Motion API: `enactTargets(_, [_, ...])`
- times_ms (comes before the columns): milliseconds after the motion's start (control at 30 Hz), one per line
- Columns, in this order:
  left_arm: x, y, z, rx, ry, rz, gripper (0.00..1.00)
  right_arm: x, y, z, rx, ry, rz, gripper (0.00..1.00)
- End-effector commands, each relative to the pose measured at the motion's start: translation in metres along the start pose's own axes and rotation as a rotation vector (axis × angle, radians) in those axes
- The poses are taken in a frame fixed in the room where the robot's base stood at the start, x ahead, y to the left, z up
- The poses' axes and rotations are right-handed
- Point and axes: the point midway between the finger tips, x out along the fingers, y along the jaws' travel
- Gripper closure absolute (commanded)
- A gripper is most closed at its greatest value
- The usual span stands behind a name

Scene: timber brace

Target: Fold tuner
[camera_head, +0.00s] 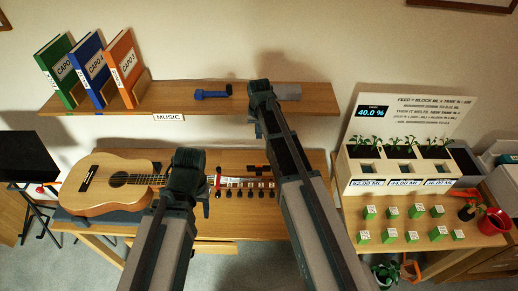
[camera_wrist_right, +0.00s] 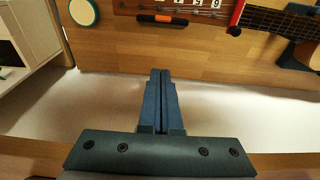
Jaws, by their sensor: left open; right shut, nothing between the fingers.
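The acoustic guitar (camera_head: 97,184) lies on the bench, its neck pointing right. A small red part (camera_head: 217,177) stands at the neck's right end; it also shows in the right wrist view (camera_wrist_right: 237,17). I cannot tell whether this is the tuner. A black and orange piece (camera_wrist_right: 162,18) lies beside the row of white number tags (camera_wrist_right: 190,4). My left gripper (camera_head: 205,203) is open over the neck end, its fingers mostly hidden by its wrist. My right gripper (camera_head: 258,130) is shut and empty between shelf and bench; its blue-grey fingers (camera_wrist_right: 160,78) are together, apart from the bench items.
The music shelf (camera_head: 170,100) holds several capo books (camera_head: 88,70), a blue clamp-like item (camera_head: 212,94) and a grey block (camera_head: 287,91). At right, a planter (camera_head: 395,165) and several green blocks (camera_head: 415,212) stand on another table. A dark stand (camera_head: 25,150) is at left.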

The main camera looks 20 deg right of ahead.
Motion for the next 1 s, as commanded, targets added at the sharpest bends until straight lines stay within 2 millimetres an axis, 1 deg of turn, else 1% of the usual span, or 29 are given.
enactTargets(167, [0.003, 0.000, 0.000, 0.000, 0.000, 0.000, 0.50, 0.003, 0.000, 0.001, -0.001, 0.000, 0.000, 1.00])
enactTargets(367, [0.016, 0.001, -0.001, 0.003, 0.000, 0.000, 0.50, 0.016, -0.001, 0.001, -0.002, -0.001, 0.000, 1.00])
enactTargets(567, [0.039, 0.004, -0.002, 0.008, 0.000, -0.001, 0.50, 0.040, -0.001, 0.001, -0.002, -0.001, 0.000, 1.00])
enactTargets(1000, [0.100, 0.009, -0.006, 0.011, 0.000, -0.002, 0.50, 0.102, -0.001, 0.001, -0.002, -0.001, 0.000, 1.00])
